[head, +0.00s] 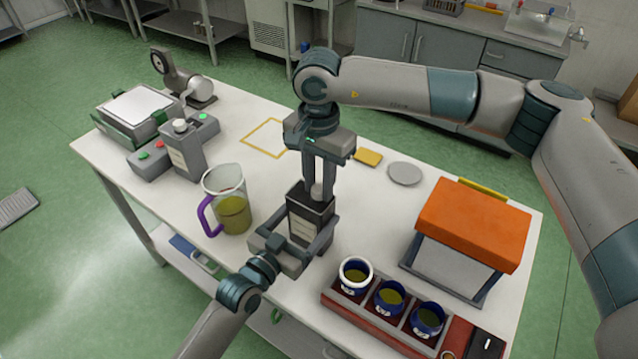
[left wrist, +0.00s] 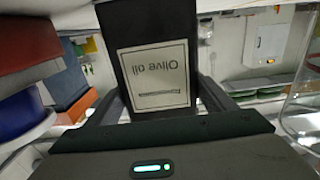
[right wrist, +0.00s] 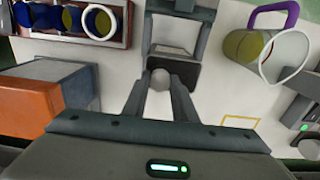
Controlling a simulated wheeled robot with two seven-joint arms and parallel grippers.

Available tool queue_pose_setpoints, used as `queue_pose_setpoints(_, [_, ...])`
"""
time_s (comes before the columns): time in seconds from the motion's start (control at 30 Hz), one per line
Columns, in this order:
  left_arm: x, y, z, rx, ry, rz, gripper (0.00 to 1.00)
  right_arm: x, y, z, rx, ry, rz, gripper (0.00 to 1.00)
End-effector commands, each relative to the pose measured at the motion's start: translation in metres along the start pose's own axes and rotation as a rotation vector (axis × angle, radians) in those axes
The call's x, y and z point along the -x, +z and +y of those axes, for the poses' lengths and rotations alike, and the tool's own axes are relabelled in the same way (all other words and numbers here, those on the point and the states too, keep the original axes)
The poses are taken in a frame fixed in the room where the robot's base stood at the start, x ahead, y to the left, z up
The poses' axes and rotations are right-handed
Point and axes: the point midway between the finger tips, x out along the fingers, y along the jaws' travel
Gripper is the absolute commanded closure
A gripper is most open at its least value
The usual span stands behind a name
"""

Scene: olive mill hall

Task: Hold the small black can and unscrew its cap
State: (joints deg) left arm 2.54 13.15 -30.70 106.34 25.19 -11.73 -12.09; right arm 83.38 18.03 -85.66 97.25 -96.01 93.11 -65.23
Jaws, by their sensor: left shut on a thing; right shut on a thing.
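The small black can (head: 309,222) is upright, its pale label facing the front. In the left wrist view the can (left wrist: 122,60) fills the middle, and its "Olive oil" label appears upside down. My left gripper (head: 298,238) is shut on the can's body from the front left. My right gripper (head: 318,186) points down from above and is shut on the round grey cap (head: 316,191) at the can's top. In the right wrist view the cap (right wrist: 160,77) sits between the fingertips. Whether the can's base touches the table is hidden.
A measuring jug (head: 226,200) with a purple handle stands left of the can. A rack (head: 340,300) of blue cups is at the front right, an orange-lidded box (head: 470,225) behind it. A grey disc (head: 405,173) lies behind right.

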Motion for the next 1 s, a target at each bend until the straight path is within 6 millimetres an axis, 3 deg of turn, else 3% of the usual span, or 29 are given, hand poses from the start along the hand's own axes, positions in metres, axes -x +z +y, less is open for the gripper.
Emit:
queue_pose_setpoints(0.5, [0.000,0.000,0.000,0.000,-0.001,-0.001,0.86,0.016,-0.001,0.000,-0.001,0.000,0.001,1.00])
queue_pose_setpoints(1.0, [0.000,0.000,0.000,-0.001,0.000,-0.001,0.86,0.018,0.000,0.000,0.000,0.000,0.001,1.00])
